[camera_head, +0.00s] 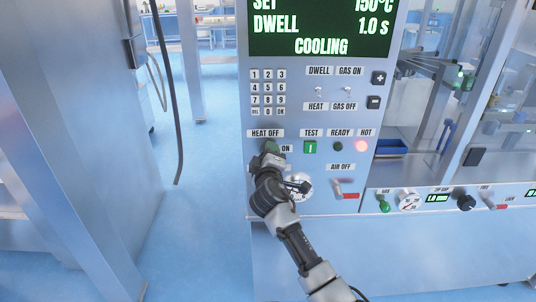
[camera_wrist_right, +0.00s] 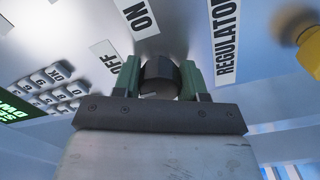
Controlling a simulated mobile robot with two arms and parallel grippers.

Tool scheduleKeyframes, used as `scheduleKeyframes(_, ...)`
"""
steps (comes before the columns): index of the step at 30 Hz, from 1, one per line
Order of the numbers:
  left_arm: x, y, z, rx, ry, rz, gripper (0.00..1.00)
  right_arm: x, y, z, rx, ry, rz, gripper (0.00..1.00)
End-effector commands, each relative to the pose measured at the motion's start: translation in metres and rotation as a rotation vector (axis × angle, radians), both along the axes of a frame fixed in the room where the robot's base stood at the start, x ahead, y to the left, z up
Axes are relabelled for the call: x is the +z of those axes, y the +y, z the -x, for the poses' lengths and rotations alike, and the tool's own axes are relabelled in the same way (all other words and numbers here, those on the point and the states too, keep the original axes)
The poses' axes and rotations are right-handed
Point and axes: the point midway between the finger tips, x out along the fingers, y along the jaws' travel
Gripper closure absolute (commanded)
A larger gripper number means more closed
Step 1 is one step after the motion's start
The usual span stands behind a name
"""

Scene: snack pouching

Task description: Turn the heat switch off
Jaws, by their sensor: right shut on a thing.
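In the head view the right gripper (camera_head: 270,149) reaches the panel just below the HEAT OFF label (camera_head: 265,133) and hides the switch. The ON label (camera_head: 287,149) shows just right of it. The knob's exact angle is hard to tell. My left gripper is not in view.
The display (camera_head: 320,28) reads COOLING. The HOT lamp (camera_head: 361,146) glows red, and the READY lamp (camera_head: 338,146) looks dark. A green TEST button (camera_head: 310,147), toggles, a keypad (camera_head: 268,92) and a red-handled AIR OFF valve (camera_head: 346,190) are near the gripper.

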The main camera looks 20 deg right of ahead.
Motion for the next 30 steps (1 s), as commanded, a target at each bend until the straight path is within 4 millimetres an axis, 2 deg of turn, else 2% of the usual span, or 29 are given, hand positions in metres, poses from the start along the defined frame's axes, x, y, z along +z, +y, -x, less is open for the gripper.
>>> scheduleKeyframes(9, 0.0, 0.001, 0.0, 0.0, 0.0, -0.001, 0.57, 0.002, 0.0, 0.0, 0.0, -0.004, 0.005, 0.82)
scheduleKeyframes(10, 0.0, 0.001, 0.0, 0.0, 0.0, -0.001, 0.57, 0.002, 0.0, 0.0, 0.0, -0.004, 0.005, 0.55)
scheduleKeyframes(15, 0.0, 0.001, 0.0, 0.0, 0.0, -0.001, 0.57, 0.002, 0.0, 0.0, 0.0, -0.003, 0.004, 0.33)
scheduleKeyframes(24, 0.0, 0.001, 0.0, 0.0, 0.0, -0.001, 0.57, 0.0, 0.001, 0.003, 0.0, -0.001, 0.002, 0.33)
scheduleKeyframes(30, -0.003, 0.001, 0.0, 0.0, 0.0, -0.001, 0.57, -0.002, 0.008, 0.028, 0.001, -0.001, 0.001, 0.33)
